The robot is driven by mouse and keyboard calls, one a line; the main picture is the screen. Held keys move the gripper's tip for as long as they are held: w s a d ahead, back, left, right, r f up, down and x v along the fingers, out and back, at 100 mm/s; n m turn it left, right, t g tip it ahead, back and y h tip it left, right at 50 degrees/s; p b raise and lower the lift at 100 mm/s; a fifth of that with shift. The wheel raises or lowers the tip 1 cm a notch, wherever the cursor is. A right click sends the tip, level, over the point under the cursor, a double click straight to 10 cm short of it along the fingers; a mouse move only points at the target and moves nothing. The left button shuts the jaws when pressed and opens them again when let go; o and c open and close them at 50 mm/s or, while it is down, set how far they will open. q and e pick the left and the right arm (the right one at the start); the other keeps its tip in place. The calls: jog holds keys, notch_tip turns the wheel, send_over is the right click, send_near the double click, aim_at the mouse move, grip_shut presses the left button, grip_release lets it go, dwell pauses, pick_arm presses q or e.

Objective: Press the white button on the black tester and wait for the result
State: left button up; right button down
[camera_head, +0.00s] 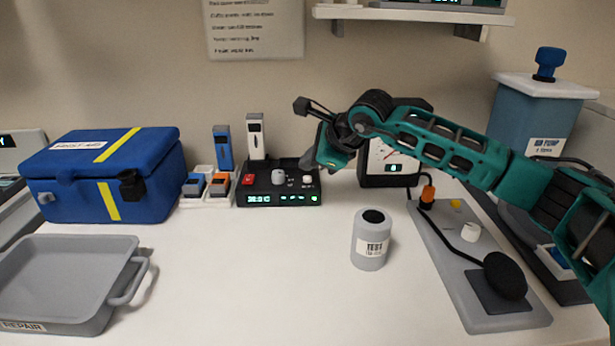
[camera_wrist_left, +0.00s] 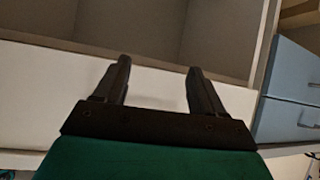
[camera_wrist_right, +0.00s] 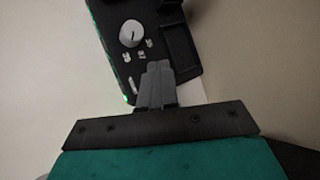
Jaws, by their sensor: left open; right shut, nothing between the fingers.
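The black tester (camera_head: 262,197) stands at the back of the white table. It has a red switch (camera_head: 248,180), a grey knob (camera_head: 278,177), a lit green display and a small green light. The white button (camera_head: 307,179) is at its right end. My right gripper (camera_head: 308,164) is shut and empty, just above that end. In the right wrist view the shut fingers (camera_wrist_right: 157,82) overlap the tester's panel beside its knob (camera_wrist_right: 132,33); I cannot tell whether they touch it. My left gripper (camera_wrist_left: 160,80) is open and empty, before a pale cabinet front.
A grey canister (camera_head: 369,245) stands in front of the tester to the right. A gauge box (camera_head: 390,180) is behind my right arm. A grey plate (camera_head: 470,270) with a black pad is at right. A blue case (camera_head: 105,175) and grey tray (camera_head: 70,270) are at left. The middle front is clear.

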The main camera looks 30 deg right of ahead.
jog(key=shift+f, duration=0.1)
jog(key=shift+f+b, duration=0.3)
jog(key=shift+b, duration=0.15)
jog(key=shift+f, duration=0.1)
dwell(0.4)
